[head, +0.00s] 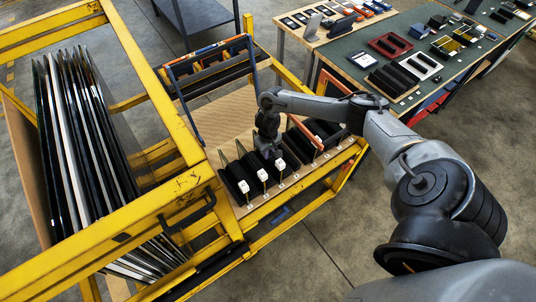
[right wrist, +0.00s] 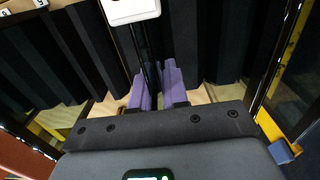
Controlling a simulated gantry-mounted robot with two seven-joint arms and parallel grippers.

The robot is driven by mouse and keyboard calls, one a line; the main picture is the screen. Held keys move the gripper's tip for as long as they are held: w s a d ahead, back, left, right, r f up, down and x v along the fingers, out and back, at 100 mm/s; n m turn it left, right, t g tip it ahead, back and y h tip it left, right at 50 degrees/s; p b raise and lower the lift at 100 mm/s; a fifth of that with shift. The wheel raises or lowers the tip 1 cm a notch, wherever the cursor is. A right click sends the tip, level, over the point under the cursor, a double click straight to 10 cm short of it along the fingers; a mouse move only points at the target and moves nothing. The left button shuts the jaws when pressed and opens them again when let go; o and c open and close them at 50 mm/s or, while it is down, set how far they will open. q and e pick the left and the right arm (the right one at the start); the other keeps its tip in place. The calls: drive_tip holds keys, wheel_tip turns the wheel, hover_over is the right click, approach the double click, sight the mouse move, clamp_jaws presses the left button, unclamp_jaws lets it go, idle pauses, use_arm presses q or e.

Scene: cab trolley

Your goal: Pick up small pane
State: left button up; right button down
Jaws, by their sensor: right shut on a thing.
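My right gripper (head: 268,150) reaches down over the slotted black rack at the near end of the yellow trolley. In the right wrist view its purple fingertips (right wrist: 156,88) are shut on a thin dark upright edge (right wrist: 147,62), which looks like the small pane. Most of this pane is hidden by the gripper and the black dividers, and I cannot tell whether it is clear of its slot. A white block (right wrist: 130,10) is close to the fingertips. My left gripper is not in view.
Black slotted dividers (head: 237,178) with white blocks (head: 243,187) flank the gripper. A blue-grey frame (head: 188,118) stands behind left, and an orange frame (head: 305,125) stands right. Large panes (head: 85,130) fill the yellow rack at left. A green-topped table (head: 385,60) is behind right.

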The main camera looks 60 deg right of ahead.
drive_tip(key=shift+r, duration=0.25)
